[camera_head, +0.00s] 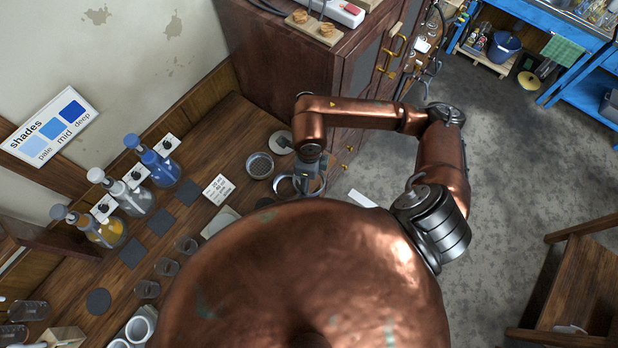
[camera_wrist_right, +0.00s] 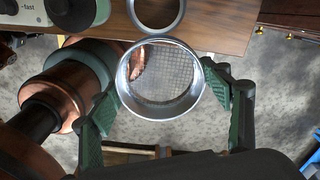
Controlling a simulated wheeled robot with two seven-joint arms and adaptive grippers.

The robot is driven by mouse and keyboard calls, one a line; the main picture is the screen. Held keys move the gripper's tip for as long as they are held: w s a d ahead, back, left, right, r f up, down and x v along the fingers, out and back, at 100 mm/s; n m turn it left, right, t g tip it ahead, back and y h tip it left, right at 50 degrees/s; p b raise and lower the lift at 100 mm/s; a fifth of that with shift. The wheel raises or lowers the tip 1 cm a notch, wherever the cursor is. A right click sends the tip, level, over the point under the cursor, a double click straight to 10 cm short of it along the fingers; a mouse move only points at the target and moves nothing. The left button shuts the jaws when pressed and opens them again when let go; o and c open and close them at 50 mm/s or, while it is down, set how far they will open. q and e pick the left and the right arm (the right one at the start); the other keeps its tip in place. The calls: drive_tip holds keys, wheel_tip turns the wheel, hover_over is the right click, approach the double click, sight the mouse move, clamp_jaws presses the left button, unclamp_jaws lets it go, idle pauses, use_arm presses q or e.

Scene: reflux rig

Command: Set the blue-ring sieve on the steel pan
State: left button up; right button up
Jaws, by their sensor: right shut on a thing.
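My right gripper (camera_wrist_right: 160,105) is shut on a round, silvery sieve (camera_wrist_right: 160,97), with one green finger on either side of its rim. The floor shows through its mesh. No blue ring can be made out on it. In the head view this sieve (camera_head: 284,187) is at the table's right edge, beside the right gripper (camera_head: 308,184). A second round metal piece (camera_head: 259,166) stands on the table just up and left of it; its rim also shows at the top of the wrist view (camera_wrist_right: 181,18). I cannot tell whether it is the steel pan. My left gripper is out of view.
On the wooden table (camera_head: 232,128) are a pale disc (camera_head: 281,142), a printed card (camera_head: 218,188), several dark square mats (camera_head: 160,222), glass beakers (camera_head: 186,245) and bottles (camera_head: 160,168). A dark wooden cabinet (camera_head: 290,75) stands behind the right arm.

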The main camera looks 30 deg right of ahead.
drive_tip(key=shift+r+p, duration=0.65)
drive_tip(key=shift+r, duration=1.05)
